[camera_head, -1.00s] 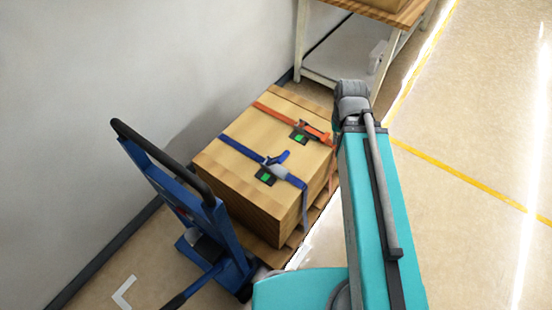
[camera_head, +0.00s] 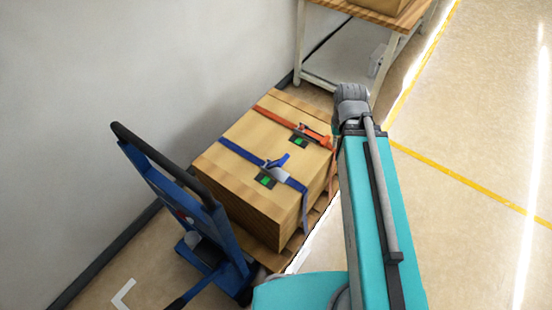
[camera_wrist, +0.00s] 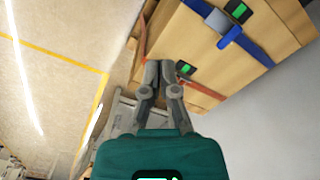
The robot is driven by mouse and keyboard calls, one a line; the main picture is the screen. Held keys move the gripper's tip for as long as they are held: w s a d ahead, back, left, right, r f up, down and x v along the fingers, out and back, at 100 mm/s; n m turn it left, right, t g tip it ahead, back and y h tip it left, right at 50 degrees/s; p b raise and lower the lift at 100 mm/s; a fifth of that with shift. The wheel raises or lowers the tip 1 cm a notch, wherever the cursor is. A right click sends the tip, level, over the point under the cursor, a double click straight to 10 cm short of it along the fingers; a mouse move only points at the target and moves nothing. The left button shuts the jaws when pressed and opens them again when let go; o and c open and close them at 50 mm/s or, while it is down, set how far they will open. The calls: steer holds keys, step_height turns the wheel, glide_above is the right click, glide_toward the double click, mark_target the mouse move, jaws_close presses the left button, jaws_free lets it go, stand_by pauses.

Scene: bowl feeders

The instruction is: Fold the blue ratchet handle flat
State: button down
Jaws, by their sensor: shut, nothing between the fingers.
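The blue ratchet handle (camera_head: 279,160) sticks up at an angle from its grey buckle on top of the wooden crate (camera_head: 243,122). It also shows in the wrist view (camera_wrist: 231,37), at the upper right. The blue strap (camera_head: 238,150) runs flat across the crate, and a black tag with a green light (camera_head: 265,181) lies beside the buckle. My gripper (camera_wrist: 162,68) has its fingers together and empty, beside the orange ratchet's tag and apart from the blue handle.
An orange strap with its own ratchet (camera_head: 313,132) crosses the crate parallel to the blue one. A blue pallet jack (camera_head: 190,205) stands at the crate's left, against the wall side. A wooden-topped table (camera_head: 385,14) stands behind. Open floor (camera_head: 480,120) lies to the right.

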mark_target(285, 160)
stand_by(0.4)
steer(key=c, duration=1)
jaws_free()
steer(key=shift+f, duration=0.15)
steer(key=shift+o, duration=1.2)
steer(key=shift+w+a+f+b, duration=0.1)
steer(key=shift+w+f+b, duration=0.1)
steer(key=shift+b, duration=0.15)
steer(key=shift+o, duration=1.4)
steer(key=w+a+f+m+y+b, duration=0.4)
steer(key=f+b, duration=0.6)
steer(key=b, duration=0.3)
steer(key=w+a+y, duration=0.1)
steer(key=w+y, duration=0.1)
steer(key=shift+w+a+y, duration=0.2)
steer(key=shift+a+y, duration=0.1)
steer(key=shift+y, duration=0.1)
steer(key=shift+w+a+f+m+y+b, duration=0.25)
steer(key=shift+w+a+m+y+b, duration=0.15)
steer(key=shift+w+m+y+b, duration=0.5)
steer(key=shift+s, duration=0.25)
steer(key=b+x, duration=0.4)
steer(key=x, duration=0.1)
steer(key=b+x, duration=0.5)
steer(key=x, duration=0.1)
steer(key=shift+s+d+f, duration=0.1)
steer(key=shift+s+f, duration=0.05)
steer(key=shift+f, duration=0.25)
steer(key=shift+b+x, duration=0.85)
steer(key=shift+x, duration=0.35)
